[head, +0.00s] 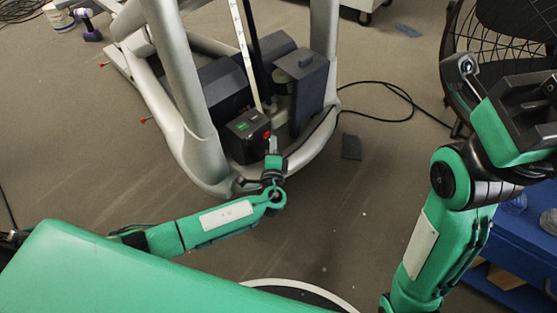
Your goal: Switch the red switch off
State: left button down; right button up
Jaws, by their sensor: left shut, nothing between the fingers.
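The red switch (267,134) shows as a small red spot on the right side of a black box (247,141) low in the frame of the elliptical machine (187,97). My left gripper (273,142) is shut and empty, its tips just below and right of the red switch. I cannot tell whether the tips touch it. The switch's position is too small to read. My right arm is raised at the right; its gripper fingers (469,72) show near the top right, and their opening is unclear.
A black fan (505,40) stands at the top right. A blue cabinet (520,240) is at the lower right. A black cable (395,88) lies on the floor right of the machine. The floor in the middle is mostly clear.

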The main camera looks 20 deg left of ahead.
pick_arm(q)
jog(key=shift+w+a+r, duration=0.15)
jog(key=shift+w+a, duration=0.25)
jog(key=shift+a, duration=0.25)
